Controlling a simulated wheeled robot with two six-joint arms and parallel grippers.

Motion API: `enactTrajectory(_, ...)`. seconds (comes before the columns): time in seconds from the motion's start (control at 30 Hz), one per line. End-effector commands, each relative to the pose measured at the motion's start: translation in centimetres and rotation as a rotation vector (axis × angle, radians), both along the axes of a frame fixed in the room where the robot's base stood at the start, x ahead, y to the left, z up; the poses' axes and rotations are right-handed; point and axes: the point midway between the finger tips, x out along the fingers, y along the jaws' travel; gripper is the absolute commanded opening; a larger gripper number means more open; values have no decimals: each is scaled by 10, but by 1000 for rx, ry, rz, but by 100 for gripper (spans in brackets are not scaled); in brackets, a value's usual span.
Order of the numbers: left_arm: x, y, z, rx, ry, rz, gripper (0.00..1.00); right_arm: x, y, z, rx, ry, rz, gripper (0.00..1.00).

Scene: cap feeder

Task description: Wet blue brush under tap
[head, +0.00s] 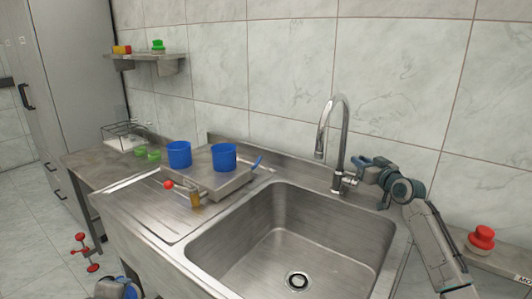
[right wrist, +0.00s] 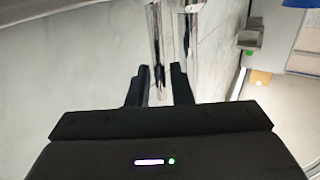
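The chrome tap (head: 341,130) stands at the back of the steel sink (head: 310,245), its spout curving over the basin. I see no water flowing. A small blue handle (head: 257,162) sticks up at the right end of a raised steel tray (head: 205,183); it may be the blue brush, whose bristles I cannot make out. My right gripper (head: 361,170) is beside the tap's base, near its side lever. In the right wrist view its fingers (right wrist: 158,88) are apart, with the chrome tap (right wrist: 155,35) showing between and beyond them.
Two blue cups (head: 179,154) (head: 223,157) stand at the tray. A red-knobbed item (head: 168,185) and a brownish piece (head: 195,200) are at its front edge. Small green items (head: 147,154) lie left. A red object (head: 482,238) is right of the sink. The basin looks empty.

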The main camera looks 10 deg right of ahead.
Motion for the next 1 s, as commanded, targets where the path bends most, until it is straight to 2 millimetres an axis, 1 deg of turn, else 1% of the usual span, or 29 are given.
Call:
enactTrajectory(0.03, 0, 0, 1, 0, -1, 0, 40, 7, 1, 1, 4, -1, 0, 19)
enactTrajectory(0.1, 0, 0, 2, 0, -1, 0, 40, 14, 1, 1, 2, -1, -1, 19)
enactTrajectory(0.2, 0, 0, 2, 0, -1, 0, 40, 20, 2, 0, 1, 0, 0, 19)
enactTrajectory(0.53, 0, 0, 2, 0, -1, 0, 40, 23, 3, 0, -1, 1, 0, 19)
enactTrajectory(0.63, 0, 0, 2, 0, -1, 0, 40, 22, 3, 0, -1, 1, 0, 0)
enactTrajectory(0.87, 0, 0, 1, 0, 0, 0, 40, 22, 3, -1, -2, 0, 0, 0)
enactTrajectory(1.0, 0, 0, -8, 0, 0, 0, 40, 21, 4, -4, -17, -13, 1, 0)
